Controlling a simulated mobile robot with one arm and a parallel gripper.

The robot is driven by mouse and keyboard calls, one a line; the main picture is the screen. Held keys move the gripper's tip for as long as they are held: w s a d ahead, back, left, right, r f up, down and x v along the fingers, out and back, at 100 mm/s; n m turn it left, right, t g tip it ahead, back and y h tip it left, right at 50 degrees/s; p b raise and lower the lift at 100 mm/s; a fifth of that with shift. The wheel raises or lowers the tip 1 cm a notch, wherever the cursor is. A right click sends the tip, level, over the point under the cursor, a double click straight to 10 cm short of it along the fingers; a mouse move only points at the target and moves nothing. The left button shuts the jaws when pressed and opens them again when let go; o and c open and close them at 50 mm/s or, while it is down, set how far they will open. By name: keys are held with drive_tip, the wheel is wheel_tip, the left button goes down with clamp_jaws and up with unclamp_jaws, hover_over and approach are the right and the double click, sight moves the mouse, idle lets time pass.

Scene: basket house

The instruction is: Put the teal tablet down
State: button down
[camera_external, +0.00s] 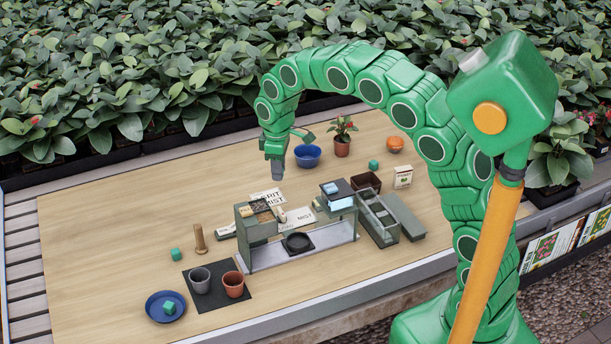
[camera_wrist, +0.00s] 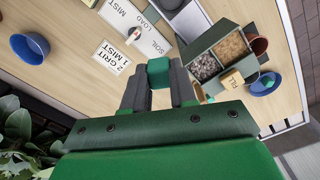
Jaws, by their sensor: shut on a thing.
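My gripper (camera_external: 276,170) hangs above the back middle of the table, pointing down. In the wrist view its two dark fingers (camera_wrist: 160,88) are shut on a teal tablet (camera_wrist: 158,70), a small block held between the fingertips. The held tablet cannot be made out in the external view. Other teal blocks stand apart from the gripper: one on the table at left (camera_external: 175,254), one in the blue dish (camera_external: 169,307) and one at the back right (camera_external: 374,164).
A blue bowl (camera_external: 307,156) and a potted plant (camera_external: 342,139) stand right of my gripper. Printed cards (camera_external: 268,197) lie in front of it. The grey-green station (camera_external: 257,228) with filled bins stands nearer the front, with two pots (camera_external: 233,285) at its left. The back left table is clear.

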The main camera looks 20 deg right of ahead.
drive_tip(key=s+a+n, duration=0.7)
drive_tip(key=s+a, duration=1.7)
drive_tip(key=a, duration=0.5)
approach(165, 315)
drive_tip(key=shift+f, duration=1.25)
drive_tip(key=shift+f, duration=0.5)
drive_tip(key=c, duration=0.9)
unclamp_jaws()
drive_tip(key=shift+r, duration=0.1)
